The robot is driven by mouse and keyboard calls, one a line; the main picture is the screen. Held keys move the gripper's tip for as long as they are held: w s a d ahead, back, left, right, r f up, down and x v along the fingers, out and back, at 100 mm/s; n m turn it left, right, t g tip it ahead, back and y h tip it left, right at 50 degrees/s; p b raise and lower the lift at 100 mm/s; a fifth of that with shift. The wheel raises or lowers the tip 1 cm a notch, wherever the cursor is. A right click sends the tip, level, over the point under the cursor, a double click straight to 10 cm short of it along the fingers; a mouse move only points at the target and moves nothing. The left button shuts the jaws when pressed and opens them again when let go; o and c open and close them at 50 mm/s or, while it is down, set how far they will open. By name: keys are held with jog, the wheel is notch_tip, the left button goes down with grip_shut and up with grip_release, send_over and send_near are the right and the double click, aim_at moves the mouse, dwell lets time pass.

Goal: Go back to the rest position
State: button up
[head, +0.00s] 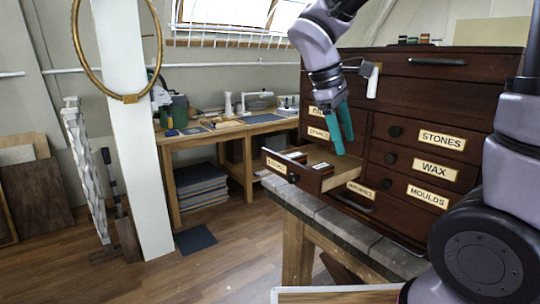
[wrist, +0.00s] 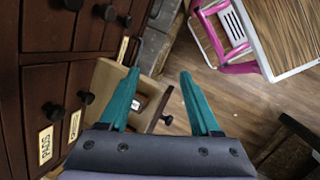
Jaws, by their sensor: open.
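My gripper (head: 340,128) has teal fingers and hangs in the air in front of the dark wooden drawer cabinet (head: 425,95), above a pulled-out drawer. In the wrist view the two fingers of my gripper (wrist: 160,85) are spread apart with nothing between them. The open drawer (head: 318,172) juts out to the left from the cabinet and has a dark knob and a pale interior. It also shows below the fingers in the wrist view (wrist: 100,88). A small dark item with a white label (head: 320,166) shows at the drawer.
The cabinet stands on a grey-topped wooden bench (head: 345,232). A workbench (head: 215,132) with tools stands at the back. A white post (head: 135,150) with a gold ring (head: 130,98) is at left. A pink-framed item (wrist: 232,45) shows in the wrist view. Wooden floor (head: 215,260) lies clear at front left.

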jog(key=s+d+r+m+t+y, duration=0.5)
jog(key=d+r+m, duration=0.3)
jog(key=m, duration=0.6)
jog(key=shift+s+d+r+m+t+y, duration=0.2)
jog(key=shift+r+m+t+y, duration=0.1)
jog(key=shift+r+t+y, duration=0.4)
jog(key=shift+f, duration=0.25)
jog(key=o, duration=0.6)
jog(key=shift+w+r, duration=0.15)
jog(key=shift+r, duration=0.05)
jog(key=w+a+r+n+g+h, duration=0.1)
jog(key=w+a+r+n+g, duration=0.4)
jog(key=w, duration=0.5)
jog(key=w+a+r+n+g+h, duration=0.1)
jog(key=w+a+r+n+g, duration=0.1)
jog(key=w+a+r+n, duration=0.55)
jog(key=shift+m, duration=0.55)
jog(key=d+f, duration=0.1)
jog(key=f, duration=0.2)
jog(key=w+f, duration=0.1)
jog(key=f, duration=0.3)
jog(key=d+f, duration=0.1)
jog(key=f, duration=0.3)
jog(key=shift+w+d, duration=0.25)
jog(key=shift+d, duration=0.05)
